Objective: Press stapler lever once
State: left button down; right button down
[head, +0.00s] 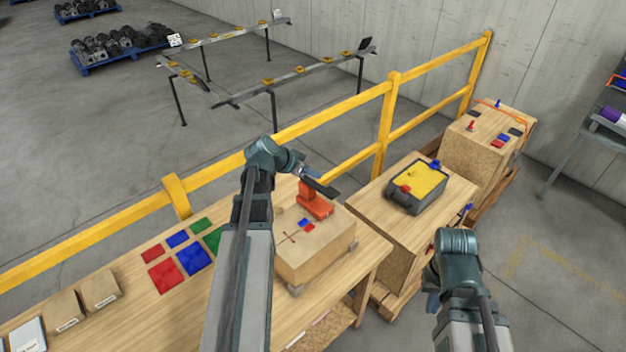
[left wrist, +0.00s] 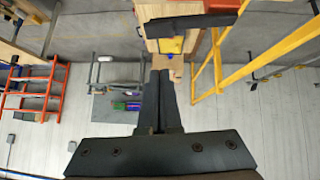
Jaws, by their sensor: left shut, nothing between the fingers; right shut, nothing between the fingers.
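The stapler (head: 314,202) is orange-red with a long dark lever (head: 321,187) on top. It stands on a wooden box on the near table. My left gripper (head: 304,171) is just behind and left of the lever in the head view. In the left wrist view its fingers (left wrist: 161,75) are shut and empty, and the dark lever (left wrist: 190,25) lies crosswise beyond the fingertips. I cannot tell whether they touch. My right gripper (head: 432,302) hangs low at the right, shut, mostly hidden by its own wrist, and apart from the stapler.
The wooden box (head: 318,252) also bears small red and blue patches. Coloured squares (head: 194,259) and cardboard boxes (head: 98,289) lie to the left. A yellow-topped case (head: 419,184) stands to the right. A yellow railing (head: 386,120) runs close behind the tables.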

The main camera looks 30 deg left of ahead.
pick_arm(q)
jog(key=b, duration=0.5)
send_over(333, 191)
jog(key=s+a, duration=0.2)
notch_tip(333, 191, down, 6)
jog(key=shift+d+r, duration=0.15)
jog(key=shift+r, duration=0.05)
jog(key=shift+s+d+f+b, duration=0.1)
jog(key=shift+s+f+b, duration=0.05)
jog(key=shift+f+b, duration=0.65)
jog(key=shift+d+f+b, duration=0.1)
jog(key=shift+f+b, duration=0.45)
jog(key=shift+f, duration=0.3)
jog(key=shift+s, duration=0.1)
jog(key=f+b, duration=0.1)
jog(key=d+f+m+y+b, duration=0.1)
jog(key=f+b, duration=0.1)
jog(key=f+y+b, duration=0.1)
jog(key=b, duration=0.1)
jog(key=shift+s+d+f+t, duration=0.3)
jog(key=shift+s+f+t, duration=0.05)
jog(key=shift+t, duration=0.05)
jog(key=shift+f+y+b, duration=0.3)
jog(key=shift+f+b, duration=0.3)
jog(key=shift+b, duration=0.1)
jog(key=shift+m, duration=0.3)
